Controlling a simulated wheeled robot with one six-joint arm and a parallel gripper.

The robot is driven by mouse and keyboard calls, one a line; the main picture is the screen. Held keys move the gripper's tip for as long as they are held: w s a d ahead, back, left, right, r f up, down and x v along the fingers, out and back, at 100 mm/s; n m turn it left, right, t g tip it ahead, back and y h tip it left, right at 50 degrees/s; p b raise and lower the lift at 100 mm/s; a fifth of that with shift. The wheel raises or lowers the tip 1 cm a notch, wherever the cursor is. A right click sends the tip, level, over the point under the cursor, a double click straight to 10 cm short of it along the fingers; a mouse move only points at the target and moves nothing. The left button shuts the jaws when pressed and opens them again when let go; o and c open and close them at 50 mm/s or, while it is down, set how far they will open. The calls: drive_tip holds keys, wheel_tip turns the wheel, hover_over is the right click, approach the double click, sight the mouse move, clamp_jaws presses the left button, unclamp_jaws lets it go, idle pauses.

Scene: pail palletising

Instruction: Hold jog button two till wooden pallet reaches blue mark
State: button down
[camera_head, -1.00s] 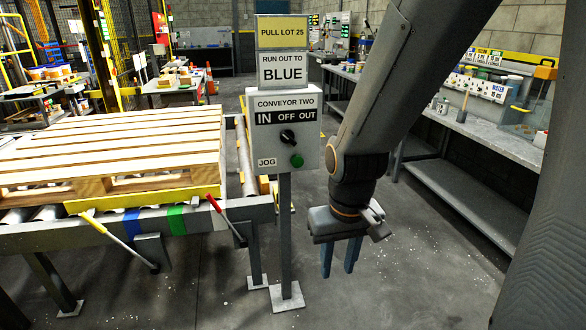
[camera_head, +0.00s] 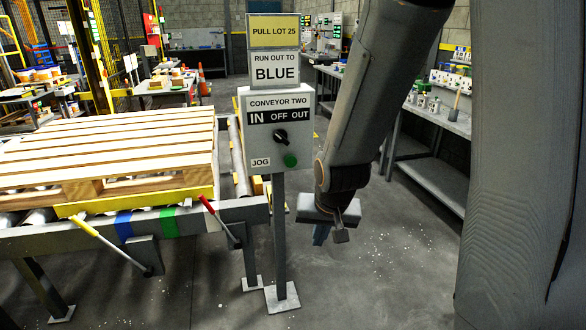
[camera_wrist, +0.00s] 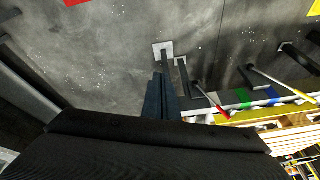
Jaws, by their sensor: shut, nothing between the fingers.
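The wooden pallet (camera_head: 110,150) lies on the roller conveyor (camera_head: 60,240) at left. On the conveyor's front rail are a blue mark (camera_head: 124,227) and a green mark (camera_head: 169,222); the pallet's near right corner lies to the right of both in the picture. The conveyor two panel (camera_head: 262,150) carries a black selector knob (camera_head: 281,135) and a green jog button (camera_head: 290,160). My gripper (camera_head: 321,236) is shut and empty, low and right of the panel, apart from the button. Its fingers point toward the floor and the post foot in the wrist view (camera_wrist: 160,95).
A yellow-handled lever (camera_head: 84,226) and a red-handled lever (camera_head: 207,204) stick out at the conveyor's front. The panel stands on a thin post (camera_head: 279,235). A workbench (camera_head: 430,110) runs along the right.

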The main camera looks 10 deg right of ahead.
sight(291, 162)
drive_tip(key=w+d+m+t+b, duration=0.2)
drive_tip(key=w+m+t, duration=1.1)
drive_tip(key=w, duration=0.9)
drive_tip(key=shift+w+d+f+m+t+b, duration=0.15)
drive_tip(key=shift+w+d+m+t+b, duration=0.2)
drive_tip(key=shift+d+m, duration=0.3)
drive_tip(key=shift+a, duration=0.1)
drive_tip(key=w+p, duration=0.3)
drive_tip(key=w, duration=1.1)
